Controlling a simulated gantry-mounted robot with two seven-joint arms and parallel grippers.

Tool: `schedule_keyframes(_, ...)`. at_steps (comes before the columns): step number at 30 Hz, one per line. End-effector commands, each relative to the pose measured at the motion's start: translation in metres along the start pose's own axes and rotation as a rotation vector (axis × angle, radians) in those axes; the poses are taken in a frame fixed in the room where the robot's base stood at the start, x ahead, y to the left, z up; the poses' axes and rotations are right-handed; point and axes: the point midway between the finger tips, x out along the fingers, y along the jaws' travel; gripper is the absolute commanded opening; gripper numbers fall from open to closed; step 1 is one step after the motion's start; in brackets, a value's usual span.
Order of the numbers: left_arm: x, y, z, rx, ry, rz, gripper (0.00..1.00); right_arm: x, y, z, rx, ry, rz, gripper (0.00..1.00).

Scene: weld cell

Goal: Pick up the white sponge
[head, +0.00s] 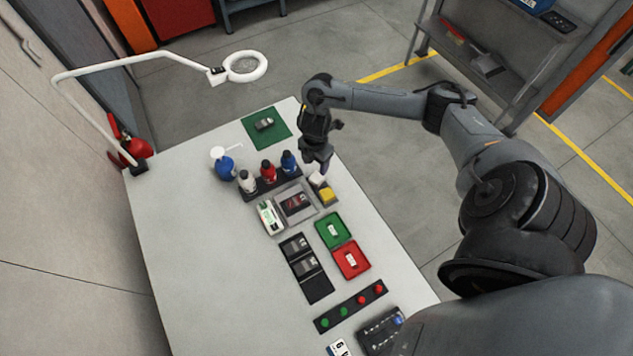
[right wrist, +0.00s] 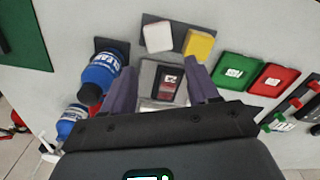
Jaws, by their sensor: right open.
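The white sponge (head: 317,180) lies beside the yellow sponge (head: 327,194) near the table's right edge in the head view. In the right wrist view the white sponge (right wrist: 158,37) sits on a dark holder (right wrist: 180,35), left of the yellow sponge (right wrist: 199,45). My right gripper (head: 318,168) is close to the white sponge in the head view. In the right wrist view its two fingers (right wrist: 160,82) are apart with nothing held between them. The white sponge is beyond the fingertips there. My left gripper is not in view.
Blue, red and white bottles (head: 268,171) stand in a rack beside the sponges. A grey tray with a dark device (head: 295,204) is nearby. Green (head: 334,230) and red (head: 351,259) trays lie nearer. A white lamp (head: 245,67) arches over the far left. The table's left side is clear.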

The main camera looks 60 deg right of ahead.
Motion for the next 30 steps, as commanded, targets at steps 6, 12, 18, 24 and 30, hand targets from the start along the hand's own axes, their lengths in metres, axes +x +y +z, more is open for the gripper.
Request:
schedule_keyframes(6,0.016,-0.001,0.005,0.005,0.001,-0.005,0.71,0.032,0.0,0.003,0.006,-0.001,-0.005,0.6)
schedule_keyframes(12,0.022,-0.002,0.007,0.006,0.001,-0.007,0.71,0.049,0.0,0.003,0.004,-0.003,-0.002,0.6)
schedule_keyframes(18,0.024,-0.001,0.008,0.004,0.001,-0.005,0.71,0.059,0.0,0.005,0.004,-0.002,-0.004,0.6)
schedule_keyframes(24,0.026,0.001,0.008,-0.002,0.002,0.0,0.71,0.084,0.001,0.009,0.006,-0.003,-0.004,0.6)
schedule_keyframes(30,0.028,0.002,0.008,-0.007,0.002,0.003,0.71,0.1,0.001,0.009,0.003,-0.004,-0.002,0.6)
